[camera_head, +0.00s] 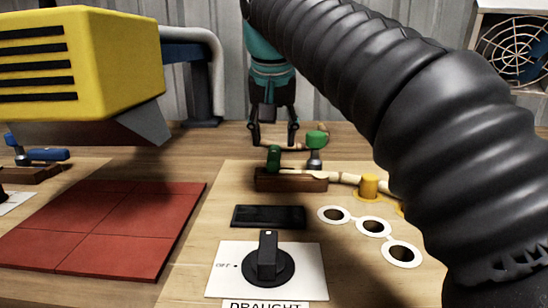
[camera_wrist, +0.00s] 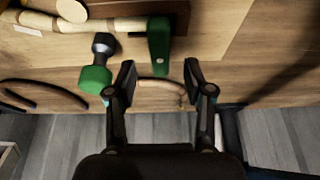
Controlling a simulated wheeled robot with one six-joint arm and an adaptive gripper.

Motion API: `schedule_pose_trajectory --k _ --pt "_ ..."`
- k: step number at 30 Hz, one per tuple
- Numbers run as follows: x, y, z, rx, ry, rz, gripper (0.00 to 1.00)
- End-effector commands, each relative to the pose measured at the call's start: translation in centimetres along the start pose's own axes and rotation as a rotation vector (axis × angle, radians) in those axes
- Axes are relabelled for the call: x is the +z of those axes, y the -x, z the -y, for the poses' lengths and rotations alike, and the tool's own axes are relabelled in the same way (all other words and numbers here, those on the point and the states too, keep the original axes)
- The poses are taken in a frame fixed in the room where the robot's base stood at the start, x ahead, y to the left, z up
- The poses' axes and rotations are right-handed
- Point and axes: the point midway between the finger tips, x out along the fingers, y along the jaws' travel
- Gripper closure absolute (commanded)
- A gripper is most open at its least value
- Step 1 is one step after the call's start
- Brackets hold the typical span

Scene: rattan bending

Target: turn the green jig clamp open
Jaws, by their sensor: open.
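The green jig clamp (camera_head: 274,158) stands as an upright lever on a brown wooden block (camera_head: 291,181). In the wrist view the clamp (camera_wrist: 158,45) is at top centre, just beyond my fingertips. A pale rattan pole (camera_head: 335,177) runs along the block to a yellow peg (camera_head: 369,186). Beside the clamp is a grey post with a green knob (camera_head: 317,139). My gripper (camera_head: 273,140) points down behind the clamp; in the wrist view its jaws (camera_wrist: 159,75) are open and empty. I cannot tell whether they touch anything.
A draught dial (camera_head: 268,260), a dark plate (camera_head: 269,216), and white rings (camera_head: 373,226) lie in front. Red tiles (camera_head: 105,230) and a yellow machine (camera_head: 80,62) are left. A black hose (camera_head: 400,90) crosses the right.

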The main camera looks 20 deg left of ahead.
Motion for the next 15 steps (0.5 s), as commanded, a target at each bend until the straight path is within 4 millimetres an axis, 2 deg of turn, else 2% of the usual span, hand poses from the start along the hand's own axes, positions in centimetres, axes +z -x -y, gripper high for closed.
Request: schedule_pose_trajectory --k 1,6,15 --pt "0.1 -1.1 -0.1 0.002 0.000 0.003 0.48" --pt "0.1 -3.2 -0.1 0.001 -0.001 0.001 0.48" --pt "0.0 -4.5 0.0 0.000 0.000 0.000 0.48"
